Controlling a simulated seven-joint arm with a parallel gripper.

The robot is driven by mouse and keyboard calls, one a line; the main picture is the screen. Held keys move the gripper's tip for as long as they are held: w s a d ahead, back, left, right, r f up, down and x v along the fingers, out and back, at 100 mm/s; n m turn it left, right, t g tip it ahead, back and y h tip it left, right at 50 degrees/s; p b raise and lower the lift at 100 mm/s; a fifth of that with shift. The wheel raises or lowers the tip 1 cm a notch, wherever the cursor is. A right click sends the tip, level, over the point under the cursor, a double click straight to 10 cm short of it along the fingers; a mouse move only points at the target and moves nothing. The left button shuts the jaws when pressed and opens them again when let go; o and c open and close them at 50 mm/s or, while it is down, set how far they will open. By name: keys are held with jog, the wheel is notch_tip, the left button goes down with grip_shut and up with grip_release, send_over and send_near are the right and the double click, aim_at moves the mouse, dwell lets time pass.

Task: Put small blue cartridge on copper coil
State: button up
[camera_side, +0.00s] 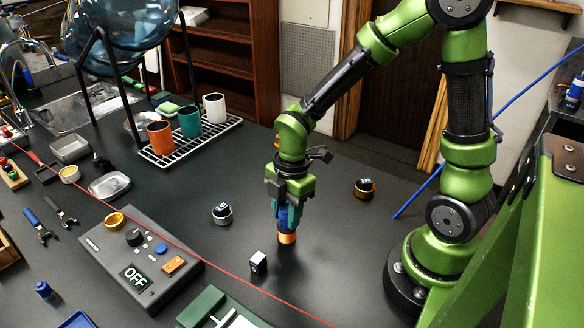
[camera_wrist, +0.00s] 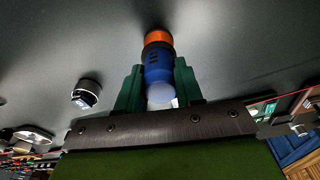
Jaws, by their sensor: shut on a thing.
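My gripper (camera_side: 287,207) points straight down over the dark table, and its green fingers (camera_wrist: 158,82) are shut on a blue cylinder. The small blue cartridge (camera_wrist: 158,66) sits upright between the fingers in the wrist view, with a pale rounded end toward my palm. In the side view the fingers mostly cover it. A copper-orange ring-like piece (camera_side: 287,238) is at its lower end, close to the table; it also shows in the wrist view (camera_wrist: 157,37). I cannot tell whether this is the separate copper coil under the cartridge or part of it.
A silver-based black cap (camera_side: 222,213) and a small black-and-white block (camera_side: 259,263) stand left of my gripper. A brass-based cap (camera_side: 364,189) stands right. A grey control box (camera_side: 135,262) reading OFF, with a brass ring (camera_side: 115,219), is front left. A cup rack (camera_side: 190,140) is behind.

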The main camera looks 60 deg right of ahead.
jog(key=shift+f, duration=0.15)
jog(key=o, duration=1)
jog(key=s+d+r+m+t, duration=0.1)
jog(key=s+r+m+t, duration=0.1)
jog(key=r+m, duration=0.4)
jog(key=s+r+m+t, duration=0.2)
jog(key=r+m, duration=0.4)
jog(key=m, duration=0.1)
jog(key=s+d+r+m+t, duration=0.1)
jog(key=s+r+m+t, duration=0.1)
jog(key=r+m, duration=0.5)
jog(key=shift+s+d+t+y, duration=0.2)
jog(key=shift+d+t+y, duration=0.15)
jog(key=shift+t, duration=0.15)
